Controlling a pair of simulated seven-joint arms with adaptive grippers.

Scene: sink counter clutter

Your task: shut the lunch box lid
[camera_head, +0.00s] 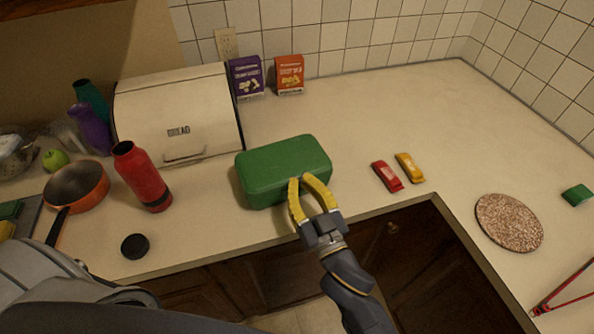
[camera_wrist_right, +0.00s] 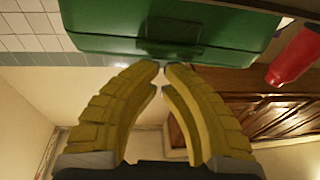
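The green lunch box (camera_head: 282,165) stands on the counter in front of the bread box. Its lid looks down over the box, with no open gap visible; whether it is latched I cannot tell. My right gripper (camera_head: 301,179) has yellow fingers at the front right of the lunch box, their tips nearly meeting and nothing between them. In the right wrist view, the gripper (camera_wrist_right: 161,68) points at the box's green side (camera_wrist_right: 100,25) and a darker green latch-like panel (camera_wrist_right: 172,32). Whether the tips touch the box is unclear. My left gripper is not in view.
A red bottle (camera_head: 142,178), black lid (camera_head: 135,246) and orange pan (camera_head: 77,187) lie left. The bread box (camera_head: 178,112) stands behind. The counter's front edge is close.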

